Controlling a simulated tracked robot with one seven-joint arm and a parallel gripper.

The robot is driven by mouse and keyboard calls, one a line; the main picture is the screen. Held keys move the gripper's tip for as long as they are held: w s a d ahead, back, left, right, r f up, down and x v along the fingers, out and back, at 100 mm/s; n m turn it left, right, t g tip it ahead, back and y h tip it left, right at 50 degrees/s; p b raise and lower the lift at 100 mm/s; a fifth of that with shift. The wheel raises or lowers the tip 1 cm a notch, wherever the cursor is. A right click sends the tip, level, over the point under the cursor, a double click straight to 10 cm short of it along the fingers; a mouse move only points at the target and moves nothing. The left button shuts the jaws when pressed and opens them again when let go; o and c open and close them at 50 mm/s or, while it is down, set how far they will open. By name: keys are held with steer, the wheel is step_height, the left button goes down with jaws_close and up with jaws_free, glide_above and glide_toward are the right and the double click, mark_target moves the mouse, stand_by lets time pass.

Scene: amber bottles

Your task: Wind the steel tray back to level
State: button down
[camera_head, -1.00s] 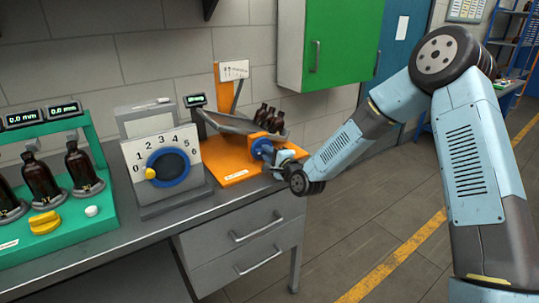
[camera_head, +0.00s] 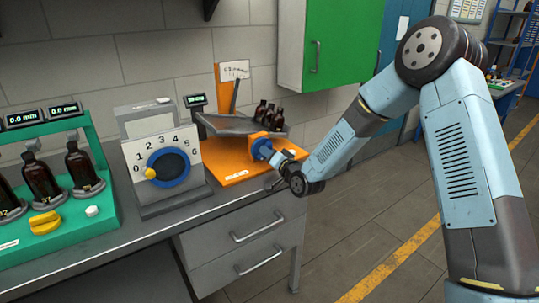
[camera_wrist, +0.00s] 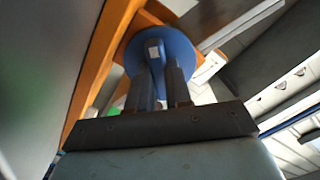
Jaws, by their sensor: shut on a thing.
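The steel tray (camera_head: 228,125) sits on the orange stand (camera_head: 237,162) at the back right of the bench. My gripper (camera_head: 275,158) is at this knob. In the wrist view its two fingers (camera_wrist: 157,85) are shut on the knob's central grip, which they partly hide.
A dial panel numbered 0 to 6 (camera_head: 163,143) stands left of the orange stand. A green rack (camera_head: 68,243) with amber bottles, a yellow knob and small displays is at the far left. A small display (camera_head: 195,100) stands behind the tray. Drawers are below the bench edge.

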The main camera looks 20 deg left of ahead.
steer(key=n, duration=0.7)
steer(key=shift+s+f, duration=0.15)
steer(key=n, duration=0.7)
steer(key=shift+a+n, duration=0.1)
steer(key=shift+n, duration=0.2)
steer(key=n, duration=1.2)
steer(key=shift+f, duration=0.15)
steer(key=shift+n, duration=0.3)
steer(key=c, duration=1.4)
jaws_free()
steer(key=o, duration=0.4)
steer(key=shift+c, duration=0.2)
steer(key=shift+r, duration=0.2)
